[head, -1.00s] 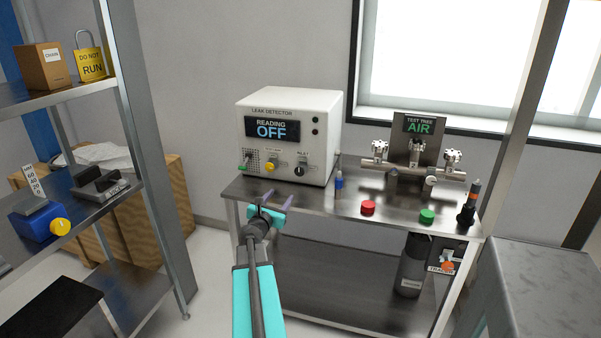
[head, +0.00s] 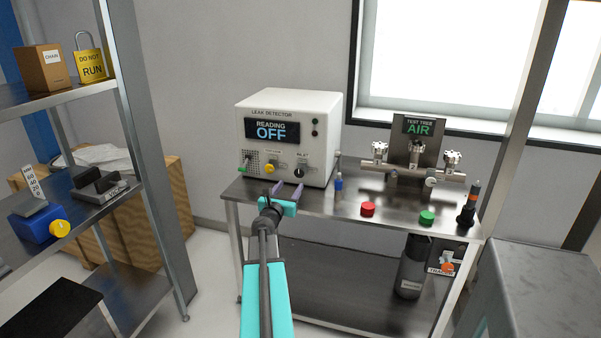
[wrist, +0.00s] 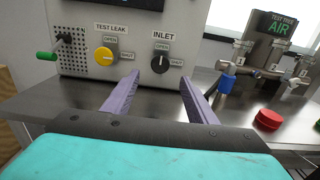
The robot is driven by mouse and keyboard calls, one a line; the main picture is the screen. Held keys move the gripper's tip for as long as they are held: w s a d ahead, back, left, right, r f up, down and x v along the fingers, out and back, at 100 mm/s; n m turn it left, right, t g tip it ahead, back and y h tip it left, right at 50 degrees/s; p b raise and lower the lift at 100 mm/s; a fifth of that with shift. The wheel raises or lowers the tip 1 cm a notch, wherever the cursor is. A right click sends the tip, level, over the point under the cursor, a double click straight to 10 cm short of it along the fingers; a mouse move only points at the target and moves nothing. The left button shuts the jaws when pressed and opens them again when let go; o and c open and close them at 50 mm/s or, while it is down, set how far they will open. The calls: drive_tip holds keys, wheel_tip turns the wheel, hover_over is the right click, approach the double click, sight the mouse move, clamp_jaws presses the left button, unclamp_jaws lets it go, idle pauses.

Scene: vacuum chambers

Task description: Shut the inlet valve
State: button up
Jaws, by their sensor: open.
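The inlet valve is a black knob (head: 299,172) low on the right of the leak detector's white front (head: 293,150). In the wrist view, the knob (wrist: 160,64) has a pale mark that looks roughly upright, towards the OPEN label above it; the SHUT label is to its right. My gripper (head: 285,189) is open and empty, in front of the detector near the bench's front edge. In the wrist view, the two purple fingers (wrist: 160,80) point towards the panel, with the knob framed between and beyond their tips, not touching.
The yellow test leak knob (wrist: 104,56) is left of the inlet knob, with a green-handled part (wrist: 46,56) farther left.

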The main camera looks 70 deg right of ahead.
sight(299, 173)
drive_tip(key=shift+w+d+p, duration=0.2)
drive_tip(key=shift+d+p, duration=0.2)
drive_tip(key=shift+d, duration=2.7)
drive_tip(key=shift+w+d+p, duration=0.15)
drive_tip(key=shift+d+p, duration=0.2)
drive_tip(key=shift+d, duration=2.7)
drive_tip(key=shift+c, duration=0.2)
